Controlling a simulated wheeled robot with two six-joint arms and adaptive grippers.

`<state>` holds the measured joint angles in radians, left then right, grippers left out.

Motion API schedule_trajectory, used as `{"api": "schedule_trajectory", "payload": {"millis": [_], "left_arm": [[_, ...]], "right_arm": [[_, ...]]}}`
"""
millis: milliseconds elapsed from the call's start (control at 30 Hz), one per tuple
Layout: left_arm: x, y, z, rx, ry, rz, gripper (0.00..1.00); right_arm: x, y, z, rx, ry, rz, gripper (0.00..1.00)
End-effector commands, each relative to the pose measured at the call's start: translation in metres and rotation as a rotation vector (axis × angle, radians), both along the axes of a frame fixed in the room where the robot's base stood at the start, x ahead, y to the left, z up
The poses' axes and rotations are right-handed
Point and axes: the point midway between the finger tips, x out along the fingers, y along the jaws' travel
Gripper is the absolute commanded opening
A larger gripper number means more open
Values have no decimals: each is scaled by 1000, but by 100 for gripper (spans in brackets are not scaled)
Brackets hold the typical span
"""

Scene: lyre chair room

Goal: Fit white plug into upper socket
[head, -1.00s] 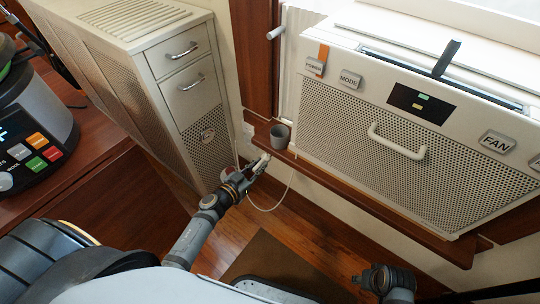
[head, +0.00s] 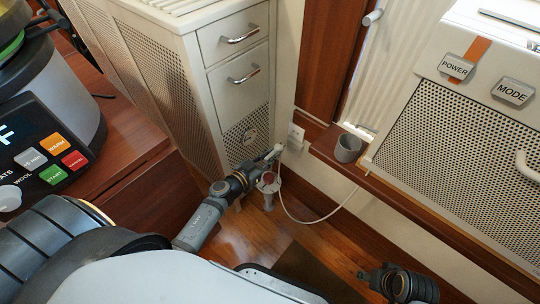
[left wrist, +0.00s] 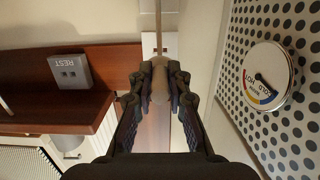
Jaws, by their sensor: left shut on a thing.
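My left gripper (head: 270,158) is shut on the white plug (head: 277,149), low by the wall right of the cream cabinet. In the left wrist view, the pale plug (left wrist: 159,80) sits between the fingertips (left wrist: 160,92). A cord runs from it. The white socket plate (head: 295,136) is on the wall just beyond the gripper; upper and lower sockets cannot be told apart. In the left wrist view a white plate (left wrist: 172,46) shows behind the plug, partly hidden. Whether plug and plate touch is unclear. My right arm's end (head: 400,284) is at the bottom right; its jaws are unclear.
The perforated cream cabinet (head: 190,70) stands close left of the gripper, with a dial (left wrist: 268,76) on its face. A wooden ledge (head: 385,192) with a grey cup (head: 347,148) is at right.

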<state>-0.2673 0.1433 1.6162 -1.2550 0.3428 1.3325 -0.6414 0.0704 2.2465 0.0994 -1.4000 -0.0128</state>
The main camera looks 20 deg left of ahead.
Motion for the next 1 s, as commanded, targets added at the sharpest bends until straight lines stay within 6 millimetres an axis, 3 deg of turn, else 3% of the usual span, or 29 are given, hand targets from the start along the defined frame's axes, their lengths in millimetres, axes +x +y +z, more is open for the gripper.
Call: {"api": "schedule_trajectory", "payload": {"millis": [133, 367, 633, 1000], "left_arm": [[3, -1, 3, -2, -2, 0, 0], [29, -10, 3, -2, -2, 0, 0], [50, -18, 1, -1, -1, 1, 0], [55, -20, 0, 0, -1, 0, 0]], "right_arm": [[-1, -3, 11, -14, 30, -1, 40], [-4, -7, 22, -30, 76, -4, 40], [-4, -9, 17, -38, 87, -7, 40], [-4, -10, 15, -39, 91, -8, 40]]}}
